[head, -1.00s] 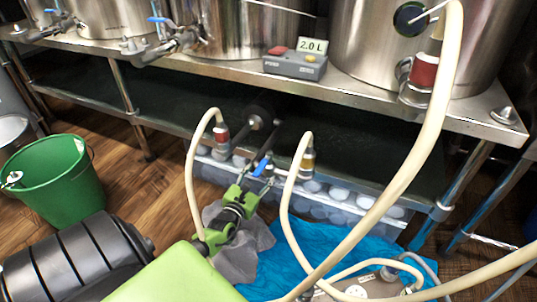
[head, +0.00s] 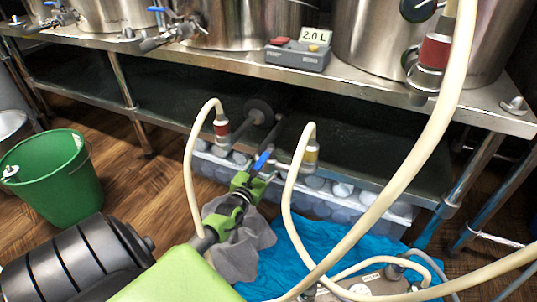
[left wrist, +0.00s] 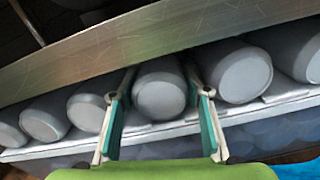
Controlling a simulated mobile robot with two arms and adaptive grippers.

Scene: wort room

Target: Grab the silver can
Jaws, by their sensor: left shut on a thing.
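My left gripper (head: 250,184) reaches low in front of the shelf, at a clear bin (head: 375,212) of silver cans. In the left wrist view its two fingers (left wrist: 160,118) stand on either side of one silver can (left wrist: 160,92), shut on it. The can lies on its side, its round end toward the camera, still in the row under a metal edge. Its far end is hidden. Other like cans lie beside it, one to the right (left wrist: 246,76) and one to the left (left wrist: 90,108). My right gripper is out of view.
The steel shelf edge (left wrist: 110,55) runs close above the cans. Pale hoses (head: 400,185) cross in front of the shelf. A grey cloth (head: 255,245) and a blue sheet (head: 290,265) lie on the floor. A green bucket (head: 60,190) stands at left.

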